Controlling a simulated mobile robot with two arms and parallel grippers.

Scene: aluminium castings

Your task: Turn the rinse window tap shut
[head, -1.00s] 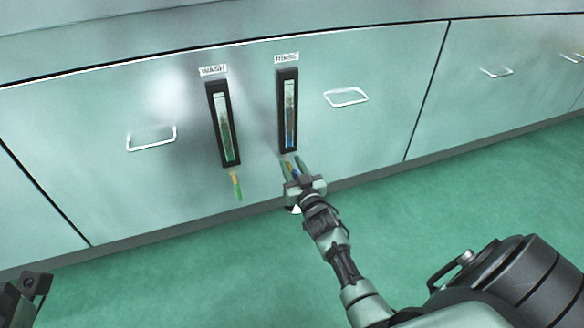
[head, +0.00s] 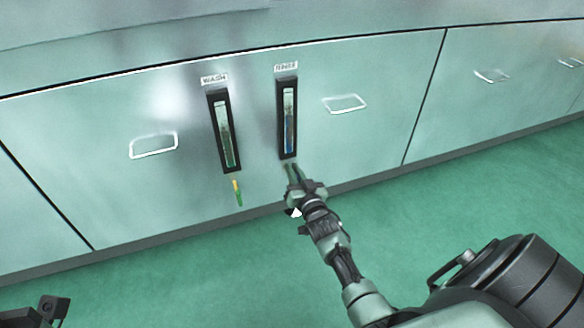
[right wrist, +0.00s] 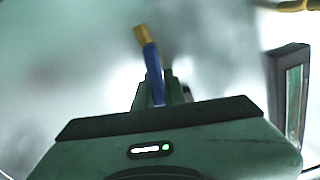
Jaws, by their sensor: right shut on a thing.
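The rinse window (head: 288,118) is a dark upright frame with a blue-tinted glass strip, under a RINSE label (head: 286,66) on the metal cabinet front. My right gripper (head: 292,170) is just below it. In the right wrist view, the gripper (right wrist: 160,93) is shut on the blue lever of the rinse tap (right wrist: 153,62). The tap's yellow end sticks out beyond the fingers, and the lever leans slightly in that view. In the head view the fingers hide the tap. My left gripper's fingers are not in view.
The wash window (head: 224,130) is to the left, with its own yellow and green tap (head: 237,192) hanging below. Loop handles stand out on both sides, one at left (head: 153,146) and one at right (head: 345,104). The green floor (head: 440,215) in front looks clear.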

